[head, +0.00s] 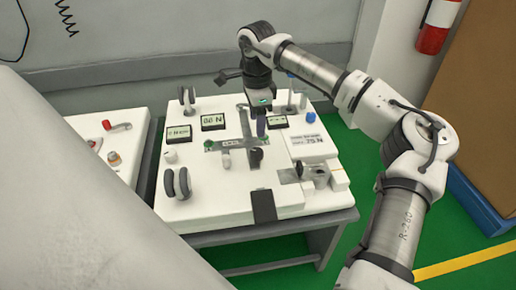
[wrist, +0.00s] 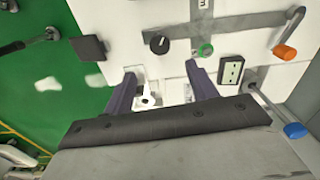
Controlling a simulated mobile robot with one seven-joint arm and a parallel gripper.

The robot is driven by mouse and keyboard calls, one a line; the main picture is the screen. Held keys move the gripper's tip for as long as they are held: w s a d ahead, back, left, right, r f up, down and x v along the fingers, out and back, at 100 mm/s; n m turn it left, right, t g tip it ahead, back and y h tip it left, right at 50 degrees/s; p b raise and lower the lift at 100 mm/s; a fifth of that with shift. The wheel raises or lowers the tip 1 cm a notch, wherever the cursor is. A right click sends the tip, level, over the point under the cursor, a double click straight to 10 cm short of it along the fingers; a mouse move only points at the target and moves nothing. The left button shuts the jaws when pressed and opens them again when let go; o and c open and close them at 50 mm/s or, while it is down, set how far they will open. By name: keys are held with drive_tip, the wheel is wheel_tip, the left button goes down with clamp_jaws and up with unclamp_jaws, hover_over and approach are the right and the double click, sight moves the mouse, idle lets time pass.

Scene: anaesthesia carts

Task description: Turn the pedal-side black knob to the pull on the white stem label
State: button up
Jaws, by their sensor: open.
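The black knob (wrist: 159,44) on the pedal side is round, with a short light pointer mark. It stands on the white cart top, and in the head view it is a dark shape (head: 257,155) near the middle. A grey strip with a white label (head: 231,143) runs beside it; the label's wording is too small to read surely. The black pedal (head: 264,205) is at the cart's front edge and also shows in the wrist view (wrist: 89,48). My gripper (wrist: 160,78) is open and empty, its two fingers apart, beside the knob and not around it.
A green ring (wrist: 205,50), a small display (wrist: 231,70), an orange-ended lever (wrist: 284,52) and a blue-tipped post (wrist: 295,130) surround the work area. A second cart (head: 120,130) is at left.

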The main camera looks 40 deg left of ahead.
sight(257, 151)
wheel_tip(257, 151, down, 10)
drive_tip(key=shift+f+b, duration=0.15)
drive_tip(key=shift+b, duration=0.25)
drive_tip(key=c, duration=1)
